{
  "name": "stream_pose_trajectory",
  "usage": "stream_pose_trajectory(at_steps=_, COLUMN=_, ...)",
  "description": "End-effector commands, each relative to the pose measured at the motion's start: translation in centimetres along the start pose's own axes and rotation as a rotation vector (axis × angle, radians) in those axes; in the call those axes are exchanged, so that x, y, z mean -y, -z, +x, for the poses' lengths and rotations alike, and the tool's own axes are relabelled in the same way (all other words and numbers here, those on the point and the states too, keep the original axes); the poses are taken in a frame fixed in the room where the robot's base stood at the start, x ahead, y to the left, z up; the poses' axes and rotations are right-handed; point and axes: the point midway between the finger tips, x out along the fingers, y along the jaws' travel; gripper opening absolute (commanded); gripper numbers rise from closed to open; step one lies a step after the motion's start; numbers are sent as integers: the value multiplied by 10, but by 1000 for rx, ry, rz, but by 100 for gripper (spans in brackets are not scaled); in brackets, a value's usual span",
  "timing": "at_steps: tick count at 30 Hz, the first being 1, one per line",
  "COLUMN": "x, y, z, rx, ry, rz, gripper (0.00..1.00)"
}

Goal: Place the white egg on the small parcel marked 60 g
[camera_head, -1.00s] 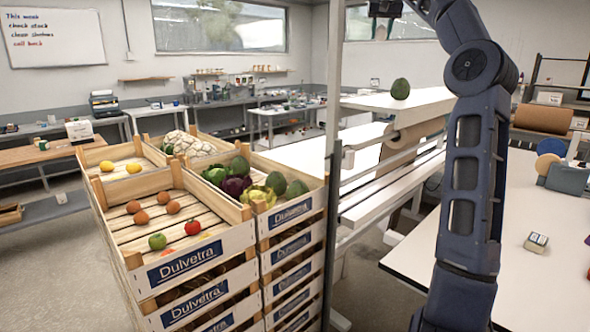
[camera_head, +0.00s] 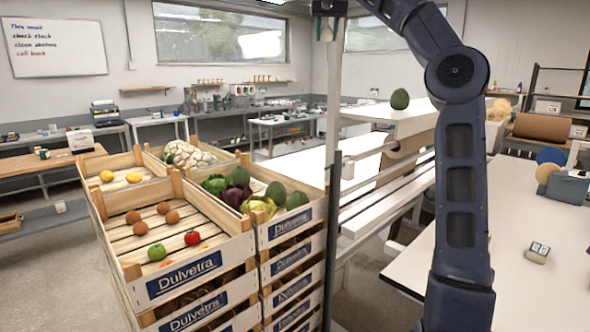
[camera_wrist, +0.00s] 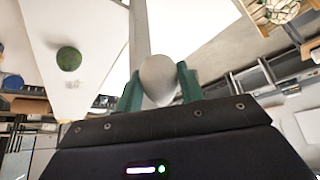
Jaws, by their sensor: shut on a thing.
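My gripper (camera_wrist: 160,71) is shut on the white egg (camera_wrist: 158,84) in the wrist view. The egg sits between the two green fingers, its rounded upper part clear of them. In the head view, my gripper and the egg are out of sight; only my arm links show. A small parcel (camera_head: 537,252) lies on the white table (camera_head: 525,205) at the right of the head view. Dark marks show on its top, too small to read as a weight. The wrist view does not clearly show this parcel.
Wooden crates (camera_head: 190,275) of produce stand stacked at left. A green avocado (camera_head: 400,99) rests on the raised white shelf (camera_head: 385,112); a dark green round thing shows in the wrist view (camera_wrist: 69,58). A grey-green device (camera_head: 566,188) stands farther back on the table, whose middle is clear.

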Motion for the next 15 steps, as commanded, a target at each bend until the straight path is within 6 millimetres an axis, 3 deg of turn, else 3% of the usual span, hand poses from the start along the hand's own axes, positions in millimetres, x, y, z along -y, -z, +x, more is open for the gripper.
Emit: stream_pose_trajectory(at_steps=15, x=60, y=-13, z=-18, rx=0, ry=22, rz=-41, gripper=25)
